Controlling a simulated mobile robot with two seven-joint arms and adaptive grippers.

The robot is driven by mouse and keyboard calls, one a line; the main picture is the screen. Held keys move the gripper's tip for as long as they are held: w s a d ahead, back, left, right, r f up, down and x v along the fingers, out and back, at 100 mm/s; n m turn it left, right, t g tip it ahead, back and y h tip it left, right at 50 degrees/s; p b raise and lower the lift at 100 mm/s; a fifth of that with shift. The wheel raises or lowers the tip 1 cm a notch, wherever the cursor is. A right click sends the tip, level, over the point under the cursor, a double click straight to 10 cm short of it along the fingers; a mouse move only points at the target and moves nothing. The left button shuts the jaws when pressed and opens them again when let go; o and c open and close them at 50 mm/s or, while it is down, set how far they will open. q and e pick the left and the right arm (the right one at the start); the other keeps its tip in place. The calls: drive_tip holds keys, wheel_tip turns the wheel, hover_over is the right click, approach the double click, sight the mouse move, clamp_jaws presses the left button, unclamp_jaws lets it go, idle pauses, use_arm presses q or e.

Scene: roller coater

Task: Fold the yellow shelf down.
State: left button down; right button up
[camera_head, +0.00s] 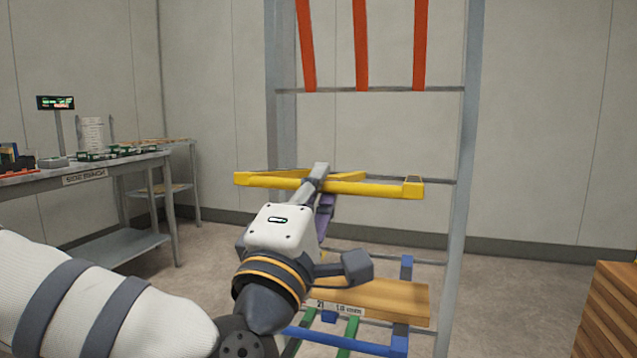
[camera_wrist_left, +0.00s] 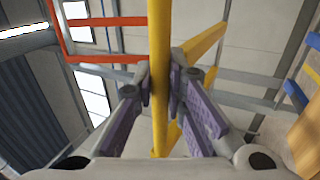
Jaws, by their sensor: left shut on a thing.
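The yellow shelf (camera_head: 375,189) is an open frame of yellow bars on the grey metal rack, standing out roughly level at mid height. My left gripper (camera_head: 318,182) is at its front bar, left of the bar's middle. In the left wrist view the yellow bar (camera_wrist_left: 160,60) runs between the two purple-padded fingers of my left gripper (camera_wrist_left: 161,88), which are shut on it. The gripper hides part of the shelf behind it. My right gripper is in neither view.
Red shelf bars (camera_head: 361,45) are higher on the rack (camera_head: 462,150). Below are a wooden board (camera_head: 385,298) and a blue bar (camera_head: 345,341). A side bench (camera_head: 85,170) with parts stands left. Stacked wood (camera_head: 608,315) is at the right edge.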

use_arm(q)
drive_tip(key=c, duration=1.6)
unclamp_jaws()
